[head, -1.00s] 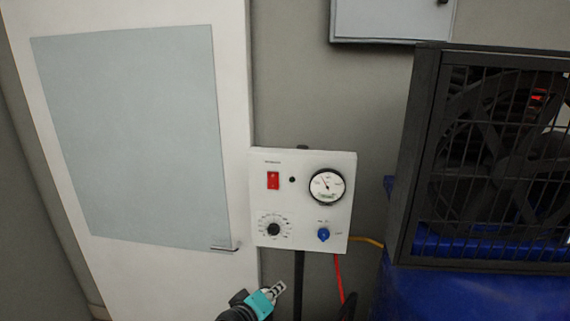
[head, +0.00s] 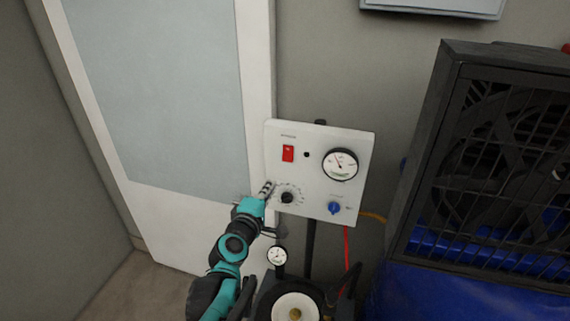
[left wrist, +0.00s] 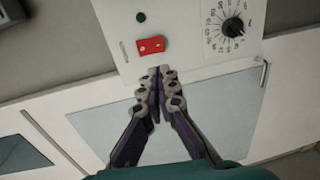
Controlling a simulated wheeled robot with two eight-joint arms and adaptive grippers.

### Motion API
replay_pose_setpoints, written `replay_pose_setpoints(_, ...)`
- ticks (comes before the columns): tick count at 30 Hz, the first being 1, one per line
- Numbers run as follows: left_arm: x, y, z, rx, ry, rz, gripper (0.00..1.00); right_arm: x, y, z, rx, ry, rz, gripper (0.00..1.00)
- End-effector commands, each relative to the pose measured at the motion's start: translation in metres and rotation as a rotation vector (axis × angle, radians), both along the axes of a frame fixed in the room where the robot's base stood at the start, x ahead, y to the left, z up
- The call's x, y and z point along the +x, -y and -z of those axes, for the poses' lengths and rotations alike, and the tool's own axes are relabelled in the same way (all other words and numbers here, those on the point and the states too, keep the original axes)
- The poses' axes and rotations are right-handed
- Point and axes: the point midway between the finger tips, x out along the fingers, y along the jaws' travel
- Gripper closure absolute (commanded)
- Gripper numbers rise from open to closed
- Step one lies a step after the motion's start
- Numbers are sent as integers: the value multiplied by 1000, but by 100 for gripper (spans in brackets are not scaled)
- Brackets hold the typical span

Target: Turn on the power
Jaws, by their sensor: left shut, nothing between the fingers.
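A white control panel (head: 318,178) stands on a dark post and bears the red power switch (head: 288,153) at its upper left. The red switch also shows in the left wrist view (left wrist: 151,45), just beyond my fingertips. My left gripper (head: 268,187) is shut and empty. In the head view it is below and left of the switch, by the panel's left edge. In the left wrist view its closed fingertips (left wrist: 160,70) point at the switch, and a small gap shows between them. My right gripper is not in view.
The panel also holds a black dial (head: 287,197), a gauge (head: 340,164) and a blue knob (head: 334,208). A pump with a small gauge (head: 277,256) stands below. A caged black fan (head: 510,170) is at the right. A white door (head: 180,210) is behind, at the left.

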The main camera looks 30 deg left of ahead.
Motion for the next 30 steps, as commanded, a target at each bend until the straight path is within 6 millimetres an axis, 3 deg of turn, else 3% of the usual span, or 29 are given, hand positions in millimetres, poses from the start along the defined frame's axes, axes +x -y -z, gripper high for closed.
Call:
replay_pose_setpoints(5,16,-3,2,1,0,2,100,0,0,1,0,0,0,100)
replay_pose_setpoints(21,111,-26,13,1,0,1,100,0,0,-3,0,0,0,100)
replay_pose_setpoints(30,133,-31,16,1,0,1,100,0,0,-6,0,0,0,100)
